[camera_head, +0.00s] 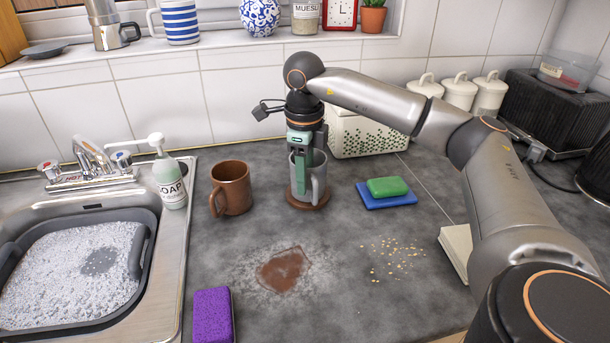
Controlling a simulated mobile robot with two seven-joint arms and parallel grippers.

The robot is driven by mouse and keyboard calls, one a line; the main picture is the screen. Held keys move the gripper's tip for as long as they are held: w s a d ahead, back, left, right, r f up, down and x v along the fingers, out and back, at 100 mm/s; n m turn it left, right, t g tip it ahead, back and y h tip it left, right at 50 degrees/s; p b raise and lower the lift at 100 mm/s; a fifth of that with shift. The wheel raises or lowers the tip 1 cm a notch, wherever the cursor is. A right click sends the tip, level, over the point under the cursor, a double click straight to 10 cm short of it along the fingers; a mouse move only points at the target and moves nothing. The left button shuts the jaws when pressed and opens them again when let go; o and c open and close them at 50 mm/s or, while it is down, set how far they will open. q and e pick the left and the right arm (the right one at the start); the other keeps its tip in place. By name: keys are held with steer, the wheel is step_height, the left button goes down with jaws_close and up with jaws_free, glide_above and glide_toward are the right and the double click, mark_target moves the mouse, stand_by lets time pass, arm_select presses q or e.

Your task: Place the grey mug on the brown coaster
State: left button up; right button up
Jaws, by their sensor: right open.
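The grey mug (317,184) stands upright on the round brown coaster (306,206) in the middle of the worktop. The coaster's front rim shows below the mug. My right gripper (303,172) points straight down at the mug, with a green finger in front of the mug's body. Its jaws are open; the far finger is hidden, and I cannot tell whether either finger touches the mug. My left gripper is not in view.
A brown mug (231,188) stands left of the coaster. A green sponge (387,187) on a blue one (386,201) lies to the right. A brown spill (283,270) and crumbs (397,258) lie in front. A soap bottle (170,180) stands by the sink (172,262).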

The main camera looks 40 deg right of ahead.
step_height(320, 180, up, 12)
steer(key=shift+a+f+p, duration=0.1)
steer(key=shift+f+p, duration=0.1)
steer(key=shift+p, duration=1)
steer(key=shift+r, duration=0.25)
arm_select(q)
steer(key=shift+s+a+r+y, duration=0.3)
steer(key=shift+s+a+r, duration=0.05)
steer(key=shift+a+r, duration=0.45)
arm_select(e)
steer(key=shift+r, duration=0.15)
